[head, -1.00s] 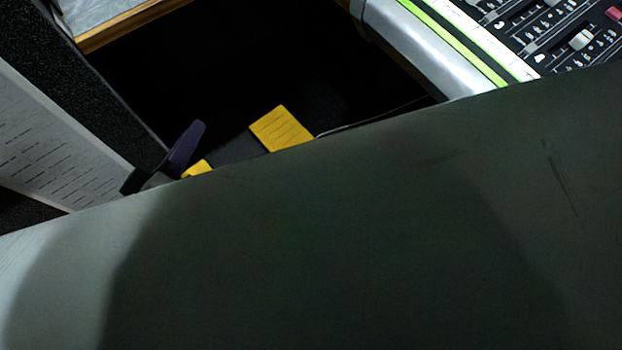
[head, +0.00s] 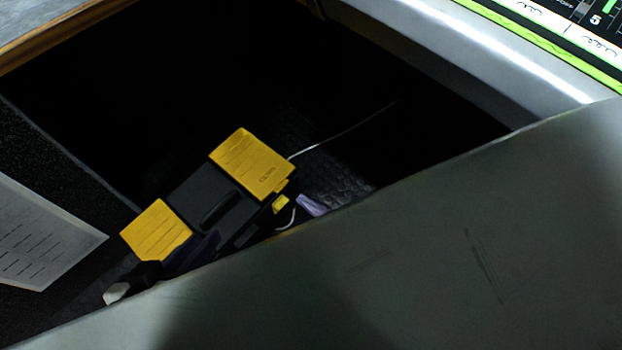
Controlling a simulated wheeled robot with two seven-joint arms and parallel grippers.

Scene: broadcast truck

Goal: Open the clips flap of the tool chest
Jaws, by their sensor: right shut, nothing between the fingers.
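The tool chest (head: 207,195) is dark with yellow flaps and a black handle, low in the dark space beyond a large grey surface. The clips flap (head: 245,163), the yellow one with small lettering at its right corner, lies flat and looks closed. A small yellow piece (head: 281,203) is on the chest's side below it. My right gripper (head: 311,205) shows as a pale purple part just right of that piece; it is shut and empty, and whether it touches is unclear. My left gripper (head: 165,268) is dark purple and black beside the left yellow flap (head: 157,231); its fingertips are mostly hidden.
The large grey surface (head: 400,260) fills the foreground and hides the chest's near side. A mixing console (head: 560,30) is at the upper right. A printed sheet (head: 45,235) is on a dark panel at left. A thin white cable (head: 345,133) runs right from the chest.

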